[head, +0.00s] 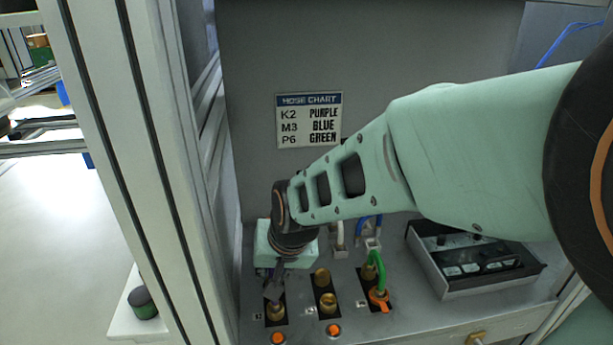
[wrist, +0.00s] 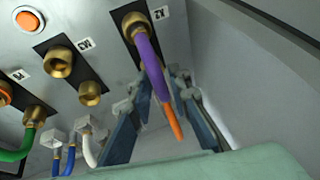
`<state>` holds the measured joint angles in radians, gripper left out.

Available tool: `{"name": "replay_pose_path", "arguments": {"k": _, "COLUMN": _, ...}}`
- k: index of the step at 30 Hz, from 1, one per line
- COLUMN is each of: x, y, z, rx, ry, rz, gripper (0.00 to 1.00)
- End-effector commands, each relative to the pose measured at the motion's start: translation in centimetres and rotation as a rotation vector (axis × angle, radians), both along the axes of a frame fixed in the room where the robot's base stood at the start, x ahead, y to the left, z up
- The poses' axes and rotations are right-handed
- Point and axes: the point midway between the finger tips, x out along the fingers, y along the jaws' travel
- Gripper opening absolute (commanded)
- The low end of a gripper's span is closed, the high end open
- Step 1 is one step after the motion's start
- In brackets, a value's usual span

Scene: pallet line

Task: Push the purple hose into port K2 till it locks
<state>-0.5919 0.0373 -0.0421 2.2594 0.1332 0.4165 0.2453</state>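The purple hose (wrist: 150,65) has its upper end at the brass fitting of port K2 (wrist: 130,22), beside the upside-down K2 label. Its orange tail (wrist: 173,122) hangs free. The hose meets the fitting; whether it is locked I cannot tell. My gripper (wrist: 160,95) is open, with one finger on each side of the hose and gaps visible between. In the head view my gripper (head: 273,288) is low over the left port plate, and the K2 fitting (head: 275,313) shows just below it. The hose is mostly hidden there.
The middle plate has empty brass fittings (head: 328,303). A green hose (head: 378,262) is at the right plate. White and blue hoses stand behind. A control box (head: 475,260) is at right, the hose chart (head: 308,120) on the back wall, and a frame post (head: 165,170) close at left.

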Motion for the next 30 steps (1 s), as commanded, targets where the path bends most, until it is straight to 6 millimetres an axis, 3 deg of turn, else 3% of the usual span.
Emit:
{"name": "replay_pose_path", "arguments": {"k": 3, "x": 0.0, "y": 0.0, "z": 0.0, "rx": 0.0, "ry": -0.001, "rz": 0.0, "gripper": 0.29}}
{"name": "replay_pose_path", "arguments": {"k": 14, "x": 0.0, "y": 0.0, "z": 0.7, "rx": 0.001, "ry": -0.002, "rz": 0.0, "gripper": 0.29}}
{"name": "replay_pose_path", "arguments": {"k": 22, "x": -0.7, "y": -0.2, "z": 4.2, "rx": 0.002, "ry": -0.003, "rz": 0.002, "gripper": 0.29}}
{"name": "replay_pose_path", "arguments": {"k": 30, "x": 1.0, "y": 0.0, "z": 8.9, "rx": 0.002, "ry": -0.003, "rz": -0.001, "gripper": 0.29}}
